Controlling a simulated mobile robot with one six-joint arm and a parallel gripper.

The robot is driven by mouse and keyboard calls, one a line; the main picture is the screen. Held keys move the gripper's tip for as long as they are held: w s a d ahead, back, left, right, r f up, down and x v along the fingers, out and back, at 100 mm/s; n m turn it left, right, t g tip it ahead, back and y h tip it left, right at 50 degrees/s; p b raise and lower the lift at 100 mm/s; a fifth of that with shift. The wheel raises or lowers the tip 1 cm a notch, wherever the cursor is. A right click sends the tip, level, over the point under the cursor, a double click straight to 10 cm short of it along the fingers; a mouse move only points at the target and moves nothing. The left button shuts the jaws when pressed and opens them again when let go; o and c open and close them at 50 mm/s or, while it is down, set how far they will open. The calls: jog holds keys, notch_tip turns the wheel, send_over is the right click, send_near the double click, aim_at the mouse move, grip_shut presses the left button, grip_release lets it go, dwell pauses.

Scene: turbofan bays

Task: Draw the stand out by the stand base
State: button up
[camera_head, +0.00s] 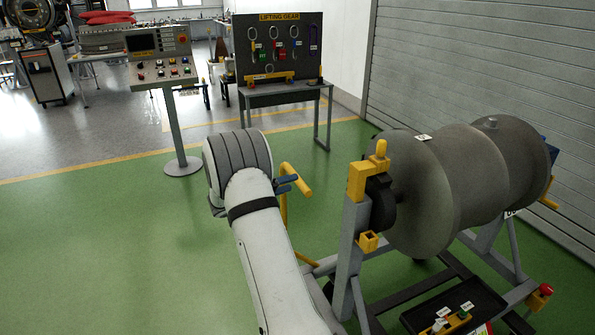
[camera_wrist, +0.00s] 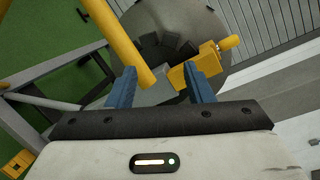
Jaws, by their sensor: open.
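The stand (camera_head: 349,250) is a grey frame with yellow fittings that carries a large grey drum-shaped rotor (camera_head: 470,185) at the right. Its base (camera_head: 408,293) is low dark beams near the floor, partly out of frame and partly behind my arm. A yellow handle bar (camera_head: 297,179) rises at the stand's near-left side. My gripper (camera_head: 288,184) is open beside this bar. In the wrist view the bar (camera_wrist: 122,45) slants down toward the gap between my blue fingers (camera_wrist: 161,72). I cannot tell whether they touch. The rotor's end face (camera_wrist: 185,20) lies beyond.
A black tray (camera_head: 455,308) with small coloured items sits low on the stand. A control console (camera_head: 160,62) on a post and a lifting gear board (camera_head: 278,50) on a table stand behind. A grey shutter wall (camera_head: 490,75) is at the right. Green floor (camera_head: 100,240) is clear at left.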

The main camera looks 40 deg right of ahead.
jog(key=w+d+f+n+t+h, duration=0.35)
jog(key=w+f+n, duration=0.25)
jog(key=n, duration=0.3)
jog(key=p+x, duration=0.2)
jog(key=x, duration=0.5)
jog(key=shift+w+d+y+p, duration=0.2)
jog(key=shift+w+y+p, duration=0.15)
grip_shut()
